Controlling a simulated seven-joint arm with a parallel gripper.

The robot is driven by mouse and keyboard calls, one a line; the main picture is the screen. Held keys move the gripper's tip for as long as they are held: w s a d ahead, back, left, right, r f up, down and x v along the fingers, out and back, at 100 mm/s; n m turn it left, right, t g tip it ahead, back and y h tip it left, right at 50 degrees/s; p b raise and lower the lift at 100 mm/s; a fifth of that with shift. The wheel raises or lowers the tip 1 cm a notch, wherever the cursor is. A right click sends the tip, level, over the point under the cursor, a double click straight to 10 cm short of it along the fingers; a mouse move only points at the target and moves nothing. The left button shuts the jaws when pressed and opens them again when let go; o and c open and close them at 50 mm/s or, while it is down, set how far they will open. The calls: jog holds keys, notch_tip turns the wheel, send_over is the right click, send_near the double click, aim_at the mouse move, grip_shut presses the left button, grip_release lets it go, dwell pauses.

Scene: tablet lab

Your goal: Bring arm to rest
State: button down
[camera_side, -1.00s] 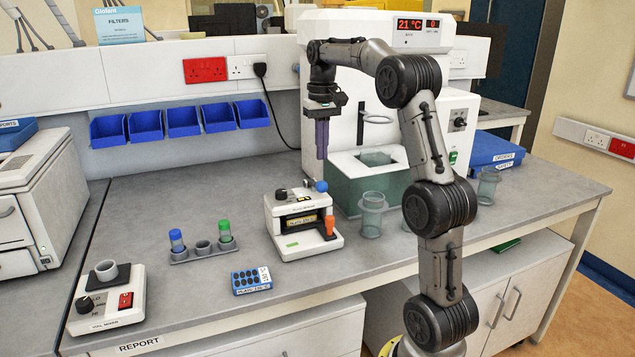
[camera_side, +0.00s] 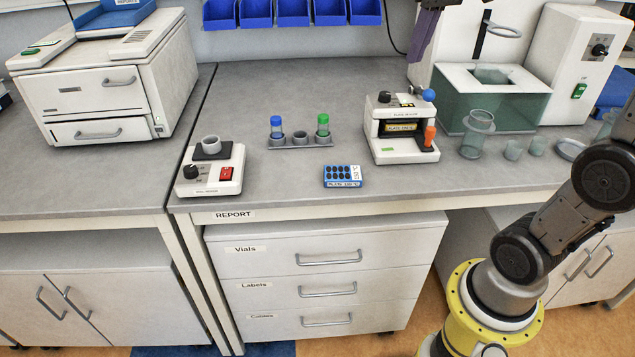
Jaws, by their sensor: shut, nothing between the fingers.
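My gripper (camera_side: 417,55) shows only in part at the top edge, its dark purple fingers pointing down. The fingers are together with nothing between them. They hang left of the white dissolution-type machine (camera_side: 560,50) with its greenish bath, and appear above and behind the small white plate device (camera_side: 400,128). The gripper's upper body and most of my arm are cut off by the picture's top and right edges. My arm's yellow base shows at the bottom right.
On the bench stand a rack (camera_side: 300,143) with blue-capped and green-capped vials, a vial mixer (camera_side: 210,172), a blue well plate (camera_side: 342,177) and a glass jar (camera_side: 477,135) with small beakers. A white instrument (camera_side: 105,85) stands left.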

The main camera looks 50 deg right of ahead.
jog(key=s+a+f+n+t, duration=0.2)
jog(key=s+a+f+n, duration=0.15)
jog(key=s+a, duration=0.45)
jog(key=s+a+f+t, duration=0.1)
jog(key=s+f, duration=0.3)
jog(key=f, duration=0.6)
jog(key=shift+s+a+n+y, duration=0.2)
jog(key=shift+a+n+y, duration=0.25)
jog(key=shift+a, duration=0.1)
jog(key=shift+r, duration=0.1)
